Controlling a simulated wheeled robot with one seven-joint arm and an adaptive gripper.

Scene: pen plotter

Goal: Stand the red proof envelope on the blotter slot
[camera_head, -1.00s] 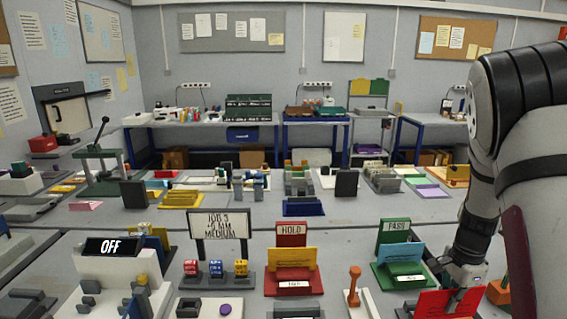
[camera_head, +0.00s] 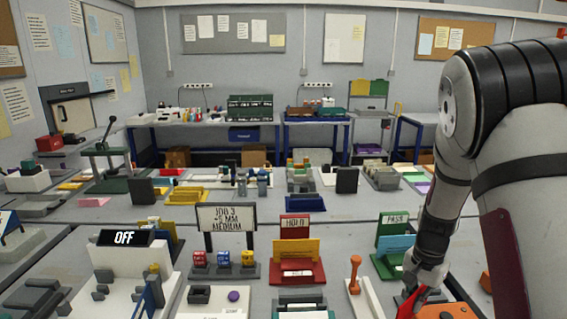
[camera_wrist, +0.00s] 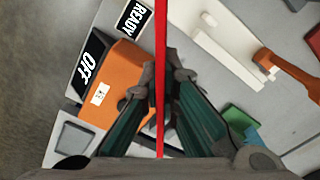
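The red proof envelope (camera_head: 411,303) is in my gripper (camera_head: 424,284) at the lower right of the head view. In the wrist view the envelope (camera_wrist: 160,75) is a thin upright red strip between the two fingers (camera_wrist: 165,100), which are closed on it. It is seen nearly edge-on there and looks tilted in the head view. Its lower part is cut off by the head frame. A grey slotted holder (camera_head: 302,302) stands at the bottom middle of the head view; I cannot tell whether it is the blotter slot.
An orange unit (camera_wrist: 118,85) with OFF and READY displays lies below my gripper. A white block with an orange-handled tool (camera_head: 355,272) stands left of it. The red HOLD stand (camera_head: 295,272) bears a yellow envelope; the green PASS stand (camera_head: 385,265) bears a blue one.

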